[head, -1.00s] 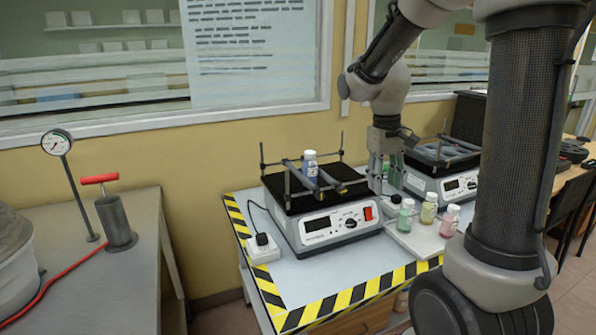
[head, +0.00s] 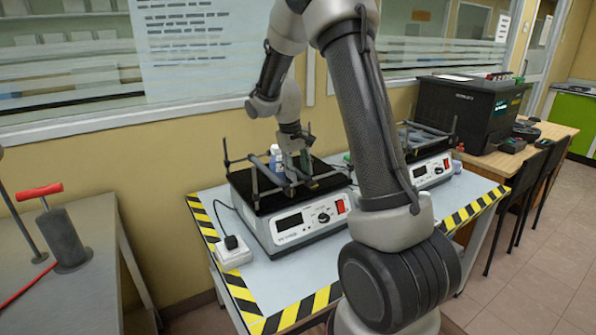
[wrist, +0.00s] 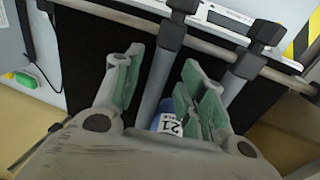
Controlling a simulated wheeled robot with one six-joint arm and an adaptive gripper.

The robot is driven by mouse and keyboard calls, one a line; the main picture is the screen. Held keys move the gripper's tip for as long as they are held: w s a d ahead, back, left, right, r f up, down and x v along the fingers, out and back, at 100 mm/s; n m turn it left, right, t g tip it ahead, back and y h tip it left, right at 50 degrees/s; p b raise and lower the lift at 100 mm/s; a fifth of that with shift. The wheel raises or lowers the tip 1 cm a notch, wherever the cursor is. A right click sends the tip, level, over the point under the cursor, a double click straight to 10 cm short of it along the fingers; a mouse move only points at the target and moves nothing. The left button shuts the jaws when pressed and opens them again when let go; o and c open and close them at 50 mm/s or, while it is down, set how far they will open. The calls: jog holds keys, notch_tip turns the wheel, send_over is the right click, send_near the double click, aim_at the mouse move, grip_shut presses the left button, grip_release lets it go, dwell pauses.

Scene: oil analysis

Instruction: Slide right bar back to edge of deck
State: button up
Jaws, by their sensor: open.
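The left shaker's black deck (head: 258,197) carries two grey bars with dark end clamps. My gripper (head: 297,172) is low over the deck's right part, fingers pointing down. In the wrist view my gripper (wrist: 162,88) is open, its green-padded fingers on either side of one bar, the right bar (wrist: 156,80); contact with it cannot be told. The other bar (wrist: 232,88) lies beyond the finger on the picture's right. A blue-and-white bottle labelled 21 (wrist: 170,124) stands between the bars, partly hidden by that finger. It also shows in the head view (head: 275,153).
A rail (wrist: 215,48) with clamps runs along the deck's front side, and corner posts rise around it. A second shaker (head: 428,170) stands at the right, partly behind my arm. A white power socket (head: 233,254) sits at the table's left. The front tabletop has free room.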

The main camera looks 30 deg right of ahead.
jog(key=shift+f, duration=0.25)
jog(key=shift+d, duration=0.1)
jog(key=shift+c, duration=0.5)
grip_shut()
jog(key=d, duration=1.3)
jog(key=shift+w+d, duration=0.1)
jog(key=shift+w, duration=0.1)
jog(key=shift+o, duration=0.5)
grip_release()
jog(key=shift+r, duration=0.1)
